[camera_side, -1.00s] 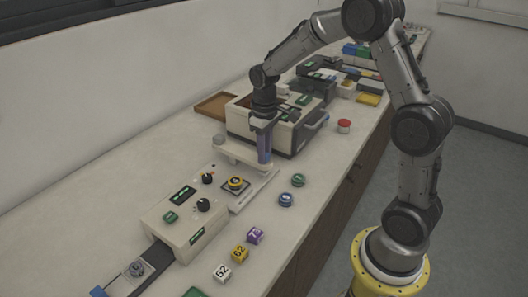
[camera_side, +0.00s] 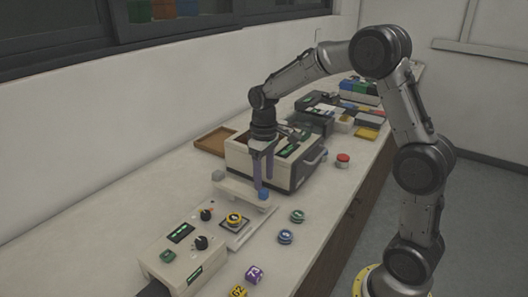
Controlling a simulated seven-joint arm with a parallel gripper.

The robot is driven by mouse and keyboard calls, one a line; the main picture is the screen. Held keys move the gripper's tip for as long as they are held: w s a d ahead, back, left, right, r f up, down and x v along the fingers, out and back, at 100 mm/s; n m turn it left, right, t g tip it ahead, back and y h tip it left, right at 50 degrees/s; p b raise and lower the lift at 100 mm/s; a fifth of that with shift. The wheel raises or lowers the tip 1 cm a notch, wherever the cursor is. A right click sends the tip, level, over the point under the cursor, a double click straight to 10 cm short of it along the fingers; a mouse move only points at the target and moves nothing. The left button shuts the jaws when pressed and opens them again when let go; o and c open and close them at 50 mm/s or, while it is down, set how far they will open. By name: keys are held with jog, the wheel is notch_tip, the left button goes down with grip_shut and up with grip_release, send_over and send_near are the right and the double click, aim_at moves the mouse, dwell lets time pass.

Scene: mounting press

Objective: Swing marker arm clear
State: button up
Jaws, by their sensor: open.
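The marker arm (camera_side: 238,189) is a pale bar above the white plate of the press station, with a blue block (camera_side: 264,195) at its near right end. The bar reaches across the back of the plate, clear of the yellow-and-black round piece (camera_side: 234,219). My gripper (camera_side: 263,184) points straight down with its two purple fingers parted. The fingertips are at or just above the blue block; I cannot tell whether they touch it. Nothing shows held between them.
A cream control box (camera_side: 184,248) with dark knobs stands at the front left. A large cream machine (camera_side: 285,170) stands close behind my gripper. Green (camera_side: 298,216) and blue (camera_side: 286,237) round pieces lie to the right. A red button (camera_side: 343,160) is farther back.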

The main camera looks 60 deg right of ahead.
notch_tip(320, 180, up, 10)
dwell(0.3)
jog(key=s+a+r+n+t, duration=0.1)
jog(key=s+a+r+t, duration=0.2)
jog(key=s+a+r, duration=0.45)
jog(key=s+f+t, duration=0.1)
jog(key=s+f, duration=0.2)
jog(key=s, duration=0.4)
jog(key=s+a+f+m+t, duration=0.1)
jog(key=s+f, duration=0.3)
jog(key=s, duration=0.4)
jog(key=shift+f+t, duration=0.3)
jog(key=shift+a, duration=0.1)
dwell(0.5)
